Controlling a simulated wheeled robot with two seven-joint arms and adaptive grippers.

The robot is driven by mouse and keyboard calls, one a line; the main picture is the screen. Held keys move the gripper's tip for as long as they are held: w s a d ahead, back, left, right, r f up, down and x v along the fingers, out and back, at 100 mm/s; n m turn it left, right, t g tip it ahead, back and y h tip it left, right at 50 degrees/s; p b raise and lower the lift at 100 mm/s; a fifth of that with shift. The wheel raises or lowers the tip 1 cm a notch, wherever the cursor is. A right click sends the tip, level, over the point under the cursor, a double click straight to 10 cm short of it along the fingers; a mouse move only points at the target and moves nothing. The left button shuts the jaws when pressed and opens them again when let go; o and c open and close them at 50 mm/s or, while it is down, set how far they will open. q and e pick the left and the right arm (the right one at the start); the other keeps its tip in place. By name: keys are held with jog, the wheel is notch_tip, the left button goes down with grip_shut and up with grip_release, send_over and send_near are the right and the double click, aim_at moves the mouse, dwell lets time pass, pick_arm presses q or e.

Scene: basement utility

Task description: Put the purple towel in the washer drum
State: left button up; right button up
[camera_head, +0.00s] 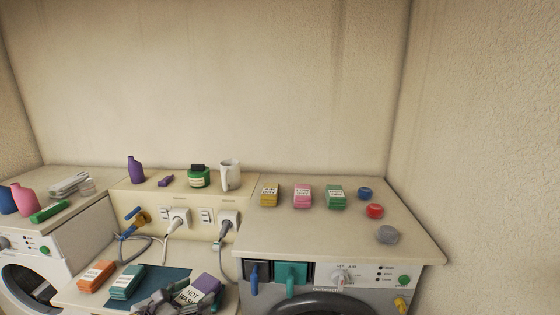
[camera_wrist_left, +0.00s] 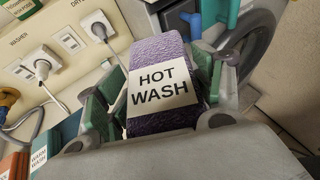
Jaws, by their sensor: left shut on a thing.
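The purple towel (camera_head: 208,284) is a folded block with a white HOT WASH label, at the bottom of the head view. My left gripper (camera_head: 178,297) is shut on it; in the left wrist view the fingers (camera_wrist_left: 152,95) press on both sides of the towel (camera_wrist_left: 160,55). A front-loading machine (camera_head: 300,306) stands to the right of the towel, with a dark round door ring cut off by the bottom edge. Another white machine (camera_head: 45,262) with a round door stands at the far left. I cannot tell which is the washer. My right gripper is not in view.
An orange towel (camera_head: 96,277) and a teal towel (camera_head: 127,282) lie on the low surface beside a dark teal mat (camera_head: 165,278). Plugs and hoses (camera_head: 228,225) hang behind. Small boxes (camera_head: 302,196) and round lids (camera_head: 375,211) sit on the right machine's top.

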pick_arm(q)
jog(key=shift+r, duration=0.1)
dwell(0.4)
jog(key=shift+w+r, duration=0.7)
jog(key=shift+r, duration=0.25)
jog(key=w+a+r+n+y+b, duration=0.1)
jog(key=w+a+r+b, duration=0.35)
jog(key=w+a, duration=0.55)
jog(key=w+a+f+n+y, duration=0.1)
jog(key=w+a+f, duration=0.2)
jog(key=a+f, duration=0.1)
jog(key=w+a+f+n+t+y, duration=0.1)
jog(key=w+a+f+y, duration=0.1)
jog(key=w+a+f, duration=0.1)
jog(key=w+a+f+n+y, duration=0.1)
jog(key=w+a+f+n, duration=0.1)
jog(key=a+f, duration=0.4)
jog(key=shift+w+t+y, duration=0.3)
jog(key=shift+w, duration=0.25)
jog(key=shift+c, duration=0.2)
